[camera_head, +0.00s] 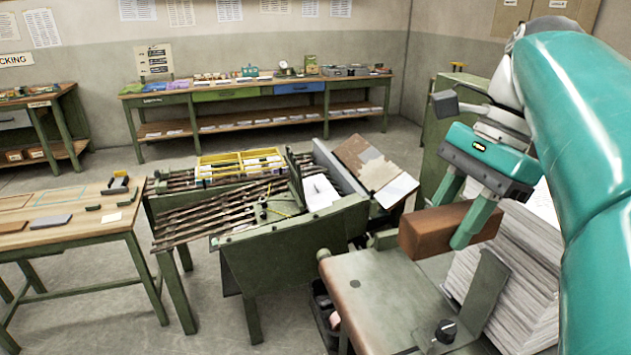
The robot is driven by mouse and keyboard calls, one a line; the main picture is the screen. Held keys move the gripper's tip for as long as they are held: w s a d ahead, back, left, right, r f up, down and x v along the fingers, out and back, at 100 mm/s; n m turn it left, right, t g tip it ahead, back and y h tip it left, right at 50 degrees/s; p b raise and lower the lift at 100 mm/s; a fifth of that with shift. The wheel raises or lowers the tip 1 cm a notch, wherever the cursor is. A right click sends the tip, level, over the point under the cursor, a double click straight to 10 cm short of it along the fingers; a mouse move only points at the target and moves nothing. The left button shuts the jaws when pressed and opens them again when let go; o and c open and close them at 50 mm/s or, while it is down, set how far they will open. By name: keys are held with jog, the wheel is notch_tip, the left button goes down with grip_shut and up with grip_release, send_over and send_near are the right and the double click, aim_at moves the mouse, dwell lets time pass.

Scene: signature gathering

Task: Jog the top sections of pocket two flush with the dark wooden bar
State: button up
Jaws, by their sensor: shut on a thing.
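My gripper (458,222) is shut on the dark wooden bar (422,234), a reddish-brown block at the right of the head view. One finger is in front of the bar and the other is behind it. The bar is roughly level above the rear of a green metal table. A tall stack of white paper sections (508,262) stands just right of the bar, partly hidden by my arm. The frames do not show which pocket this stack is in, or whether the bar touches it. The edges of its top sections are partly hidden by my gripper and arm.
The green table (385,300) has a black knob (445,331) and an upright plate (484,291) beside the stack. A green gathering machine with slatted rails (225,212) stands at centre. A wooden workbench (65,228) is at left. Open floor lies behind.

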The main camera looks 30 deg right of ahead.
aim_at(494, 231)
jog(key=shift+s, duration=0.2)
jog(key=shift+s+d+f, duration=0.15)
jog(key=shift+d+f, duration=0.05)
jog(key=shift+d, duration=0.05)
jog(key=d+f, duration=0.2)
jog(key=d, duration=0.1)
jog(key=shift+s+f, duration=0.3)
jog(key=shift+f, duration=0.1)
jog(key=shift+s+d+f, duration=0.15)
jog(key=shift+d+f, duration=0.05)
jog(key=shift+d, duration=0.25)
jog(key=shift+s+d+f, duration=0.1)
jog(key=shift+d+f, duration=0.05)
jog(key=shift+d, duration=0.3)
jog(key=shift+s+d, duration=0.15)
jog(key=shift+d, duration=0.75)
jog(key=shift+d, duration=0.1)
jog(key=shift+w+a+r, duration=0.25)
jog(key=shift+a+r, duration=0.75)
jog(key=shift+a, duration=0.2)
